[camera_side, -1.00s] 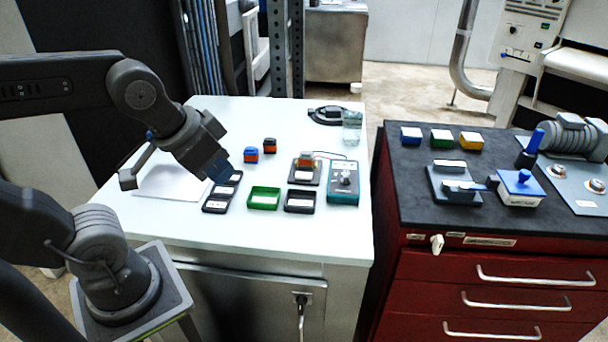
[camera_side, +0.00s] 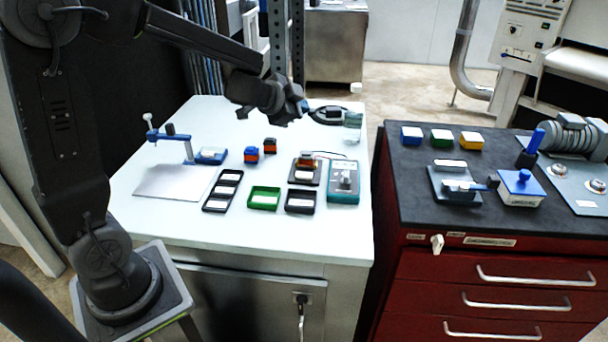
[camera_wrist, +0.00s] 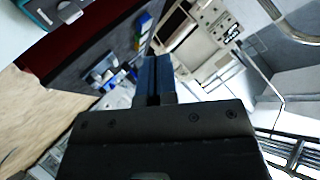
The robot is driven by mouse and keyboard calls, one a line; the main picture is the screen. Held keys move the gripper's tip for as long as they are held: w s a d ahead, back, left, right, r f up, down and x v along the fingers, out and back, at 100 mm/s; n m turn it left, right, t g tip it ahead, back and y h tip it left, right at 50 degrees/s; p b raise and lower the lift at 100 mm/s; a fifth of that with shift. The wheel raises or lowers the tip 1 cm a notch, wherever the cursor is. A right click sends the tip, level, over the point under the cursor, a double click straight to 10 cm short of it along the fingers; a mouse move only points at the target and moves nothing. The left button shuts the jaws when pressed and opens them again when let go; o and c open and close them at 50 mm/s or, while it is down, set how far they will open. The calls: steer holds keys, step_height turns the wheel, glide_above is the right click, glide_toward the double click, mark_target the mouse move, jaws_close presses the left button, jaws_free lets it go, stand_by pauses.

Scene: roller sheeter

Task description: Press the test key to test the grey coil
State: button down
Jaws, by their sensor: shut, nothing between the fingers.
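The teal tester (camera_side: 343,183), with a dial or knob on its face, stands at the right of the white table. I cannot make out which part of it is the test key. Beside it, a dark test fixture (camera_side: 305,174) bears a coil (camera_side: 307,160) with an orange band; its body colour is too small to be sure of. Two more coils stand to the left, one blue and orange (camera_side: 251,155), one dark and orange (camera_side: 270,146). My gripper (camera_side: 303,107) is above the back of the table, apart from all of these. In the wrist view its blue fingers (camera_wrist: 155,78) are shut and empty.
A black slotted tray (camera_side: 222,190), green tray (camera_side: 264,198) and small black tray (camera_side: 300,201) lie in front. A blue stand (camera_side: 190,148) is at left. A glass (camera_side: 352,125) stands near my gripper. The red cabinet (camera_side: 490,270) is across a gap.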

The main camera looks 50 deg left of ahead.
mark_target(304, 176)
step_height(304, 176, down, 9)
steer(key=w+a+m+g+h, duration=0.2)
steer(key=w+m+h, duration=0.1)
steer(key=shift+m+g, duration=0.4)
steer(key=shift+s, duration=0.1)
steer(key=shift+f, duration=4.35)
steer(key=shift+f, duration=0.15)
steer(key=shift+f, duration=0.25)
